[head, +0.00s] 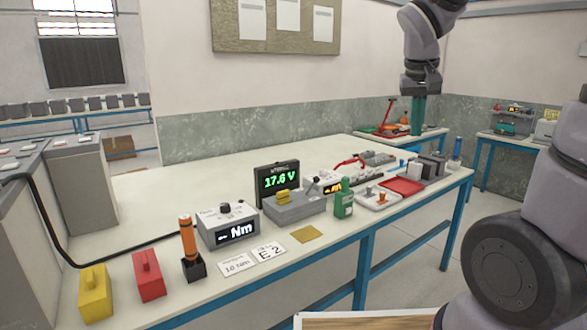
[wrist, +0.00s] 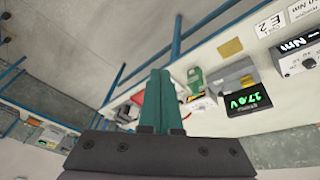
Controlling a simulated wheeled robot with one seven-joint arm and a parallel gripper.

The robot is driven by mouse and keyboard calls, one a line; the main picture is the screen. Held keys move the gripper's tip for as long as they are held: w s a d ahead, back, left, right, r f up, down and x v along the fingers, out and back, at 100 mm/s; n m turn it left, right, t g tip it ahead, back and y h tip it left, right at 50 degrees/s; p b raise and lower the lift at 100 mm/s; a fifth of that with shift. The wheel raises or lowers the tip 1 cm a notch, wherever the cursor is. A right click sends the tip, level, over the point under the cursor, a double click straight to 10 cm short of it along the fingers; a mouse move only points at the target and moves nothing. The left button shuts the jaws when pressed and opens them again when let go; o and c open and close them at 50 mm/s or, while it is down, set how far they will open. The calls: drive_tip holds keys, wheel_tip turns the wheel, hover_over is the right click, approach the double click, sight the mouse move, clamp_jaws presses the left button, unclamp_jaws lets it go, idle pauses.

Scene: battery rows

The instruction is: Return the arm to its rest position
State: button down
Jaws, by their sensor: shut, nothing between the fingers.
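My gripper (head: 419,116) is in the upper right of the head view, raised above the level of the bench. Its teal fingers point down and are shut with nothing between them. In the wrist view the shut fingers (wrist: 161,100) fill the middle, with the bench beyond them. Nothing touches the fingers in either view. My arm rises out of the top of the head view, and part of it shows at the right edge.
The long bench (head: 150,190) carries a voltage display (head: 277,181), a torque meter (head: 228,224), an orange-handled tool (head: 188,240), a green bottle (head: 344,198), a red tray (head: 402,186) and red and yellow blocks. Side tables stand behind. The air around my gripper looks clear.

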drive_tip(key=s+a+r+t+y, duration=0.2)
drive_tip(key=s, duration=0.4)
drive_tip(key=s+a+r+m+t+y, duration=0.1)
drive_tip(key=s+a+r+t+y, duration=0.1)
drive_tip(key=s, duration=0.5)
drive_tip(key=shift+r+m, duration=0.3)
drive_tip(key=shift+r, duration=0.5)
